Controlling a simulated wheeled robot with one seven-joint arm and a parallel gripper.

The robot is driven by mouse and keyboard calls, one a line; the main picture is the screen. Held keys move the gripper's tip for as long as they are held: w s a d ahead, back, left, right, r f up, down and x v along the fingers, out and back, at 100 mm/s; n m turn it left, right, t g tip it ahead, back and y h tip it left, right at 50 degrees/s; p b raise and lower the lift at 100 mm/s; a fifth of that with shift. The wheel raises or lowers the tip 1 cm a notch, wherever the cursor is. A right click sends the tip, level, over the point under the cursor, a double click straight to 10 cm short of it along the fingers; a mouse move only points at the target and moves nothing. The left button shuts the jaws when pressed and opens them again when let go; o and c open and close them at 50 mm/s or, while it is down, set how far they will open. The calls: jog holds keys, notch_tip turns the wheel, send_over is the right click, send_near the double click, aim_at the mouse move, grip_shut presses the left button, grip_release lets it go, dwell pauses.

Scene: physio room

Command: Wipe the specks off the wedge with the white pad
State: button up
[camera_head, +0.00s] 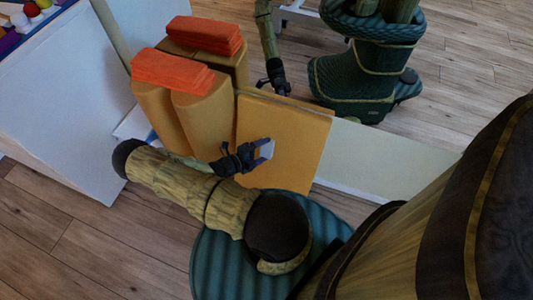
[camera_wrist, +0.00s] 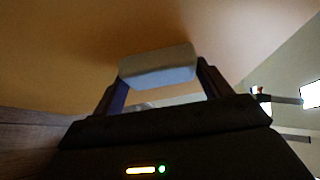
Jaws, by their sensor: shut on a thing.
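The wedge (camera_head: 300,125) is a yellow-orange slab with a broad flat face, standing tilted in the middle of the head view. Its orange surface fills much of the wrist view (camera_wrist: 60,60). My gripper (camera_head: 263,151) is in front of the wedge's face, shut on the white pad (camera_head: 267,149). The pad is a pale block held between the two fingers in the wrist view (camera_wrist: 158,68). It is at or very close to the face; I cannot tell if it touches. No specks can be made out; the pad and gripper hide part of the face.
Tan rounded bolsters (camera_head: 160,108) topped with folded orange towels (camera_head: 172,72) stand left of the wedge. A mirror (camera_head: 390,160) behind reflects them and my own body. A white cabinet (camera_head: 70,100) is at far left. Wooden floor (camera_head: 70,235) lies clear at lower left.

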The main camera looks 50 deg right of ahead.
jog(key=shift+w, duration=0.15)
jog(key=w, duration=0.1)
jog(key=w+a+b, duration=0.1)
jog(key=w, duration=0.1)
jog(key=shift+w+a, duration=0.1)
dwell(0.5)
jog(key=s+a+r+p, duration=0.1)
jog(key=s+a+p, duration=0.1)
jog(key=a, duration=0.3)
jog(key=shift+s+a+r+p, duration=0.15)
jog(key=shift+s+r+p, duration=0.05)
jog(key=shift+r+p, duration=0.15)
dwell(0.4)
jog(key=shift+s+a+r+p, duration=0.2)
jog(key=shift+s+a+p, duration=0.15)
jog(key=shift+a, duration=0.3)
jog(key=shift+s+a+r+p, duration=0.2)
jog(key=shift+a+p, duration=0.1)
jog(key=shift+a, duration=0.35)
